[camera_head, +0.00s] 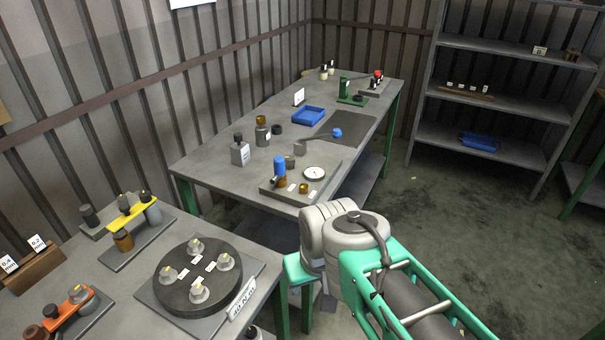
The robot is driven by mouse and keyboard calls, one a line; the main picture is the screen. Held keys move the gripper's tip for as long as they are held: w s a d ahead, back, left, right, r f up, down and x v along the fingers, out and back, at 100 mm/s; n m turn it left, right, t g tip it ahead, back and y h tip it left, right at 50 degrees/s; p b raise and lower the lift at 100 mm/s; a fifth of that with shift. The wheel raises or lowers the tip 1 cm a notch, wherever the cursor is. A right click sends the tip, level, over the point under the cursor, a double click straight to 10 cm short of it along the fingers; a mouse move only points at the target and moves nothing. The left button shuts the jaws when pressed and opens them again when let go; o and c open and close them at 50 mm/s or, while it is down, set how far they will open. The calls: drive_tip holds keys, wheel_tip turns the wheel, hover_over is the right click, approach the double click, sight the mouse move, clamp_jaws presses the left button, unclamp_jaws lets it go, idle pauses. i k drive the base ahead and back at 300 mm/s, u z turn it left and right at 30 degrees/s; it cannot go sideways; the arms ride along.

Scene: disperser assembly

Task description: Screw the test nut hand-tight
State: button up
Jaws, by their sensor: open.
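I cannot tell for sure which piece is the test nut. A small brass-coloured piece (303,188) sits on a grey fixture plate (325,190) at the near end of the long table. The same plate holds a blue-topped part (280,167) on a brass base and a round white dial (314,173). A small blue faceted piece (337,132) lies on a dark mat farther back. My arm reaches in from the lower right, in front of the table's near end. My gripper does not show; the arm's end is hidden behind its own links.
A round black turntable (198,277) with several knobbed parts is on the near left table. Shelving (500,98) stands at the back right. The floor at right is clear.

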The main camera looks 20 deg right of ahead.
sight(290, 160)
drive_tip(key=u, duration=0.1)
drive_tip(key=k, duration=0.5)
drive_tip(key=z, duration=1.2)
drive_tip(key=i, duration=1.35)
drive_tip(key=u, duration=0.75)
drive_tip(key=i, duration=0.3)
drive_tip(key=u, duration=0.35)
